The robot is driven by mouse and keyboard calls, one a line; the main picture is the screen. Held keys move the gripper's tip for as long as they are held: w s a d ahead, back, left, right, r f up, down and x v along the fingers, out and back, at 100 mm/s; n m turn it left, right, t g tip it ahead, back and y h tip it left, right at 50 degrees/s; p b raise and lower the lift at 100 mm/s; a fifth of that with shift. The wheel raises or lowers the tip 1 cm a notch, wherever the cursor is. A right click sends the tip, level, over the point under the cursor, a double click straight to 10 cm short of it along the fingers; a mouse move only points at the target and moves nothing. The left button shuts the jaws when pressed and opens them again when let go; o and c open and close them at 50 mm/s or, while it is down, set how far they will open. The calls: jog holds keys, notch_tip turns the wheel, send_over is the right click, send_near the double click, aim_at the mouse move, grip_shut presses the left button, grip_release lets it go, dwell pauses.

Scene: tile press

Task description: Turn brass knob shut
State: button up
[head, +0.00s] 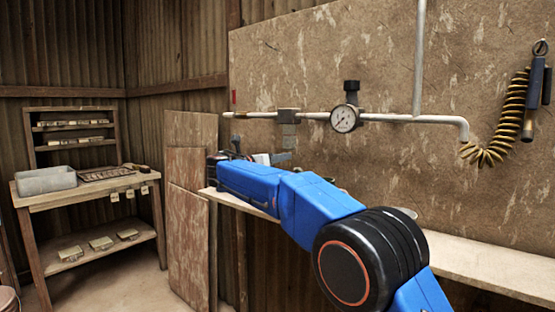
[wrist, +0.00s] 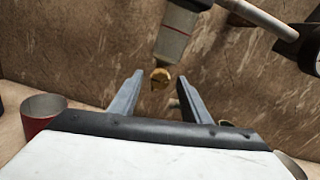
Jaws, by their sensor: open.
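The brass knob (wrist: 161,78) shows in the wrist view at the lower end of a grey cylindrical bowl (wrist: 178,35) that hangs tilted in the picture. My gripper (wrist: 159,88) is open, its two fingers on either side of the knob in the picture, with visible gaps to it. I cannot tell how deep the knob sits relative to the fingertips. The knob cannot be made out there.
A pressure gauge (head: 344,118) sits on the pipe to the right. A red can (wrist: 42,116) stands left of my gripper in the wrist view. A narrow bench (head: 480,262) runs below the wall board. A coiled hose (head: 508,115) hangs at right.

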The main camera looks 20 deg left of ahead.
jog(key=c, duration=1)
jog(key=shift+c, duration=0.2)
jog(key=shift+m, duration=0.3)
jog(key=shift+f+m, duration=0.1)
jog(key=shift+m, duration=8.5)
